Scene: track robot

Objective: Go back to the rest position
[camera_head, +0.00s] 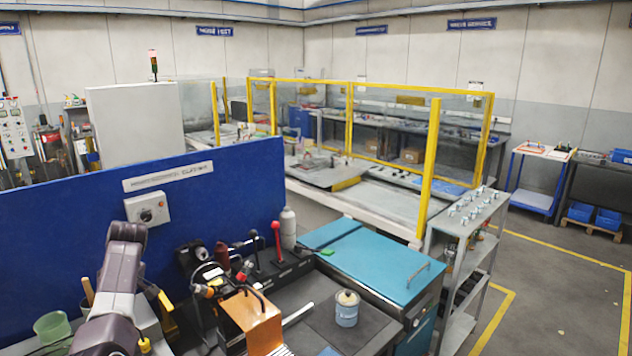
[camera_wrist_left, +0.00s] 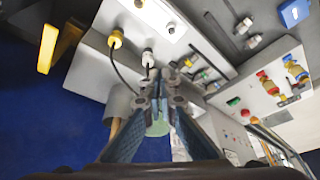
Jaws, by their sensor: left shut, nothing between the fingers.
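My left gripper (camera_wrist_left: 158,100) shows in the left wrist view, its two blue-grey fingers converging with their tips together. It is shut and holds nothing. In the head view, my left arm (camera_head: 118,285) rises from the lower left in front of a blue panel; its gripper cannot be made out there. In the left wrist view, a light panel with yellow and white cable fittings (camera_wrist_left: 115,40) lies beyond the fingertips. A pale green round object (camera_wrist_left: 158,128) shows between the fingers, apparently behind them. My right gripper is in neither view.
A blue panel (camera_head: 60,210) stands close behind my left arm. A green cup (camera_head: 52,330) sits at lower left. The floor at right (camera_head: 560,290) is clear.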

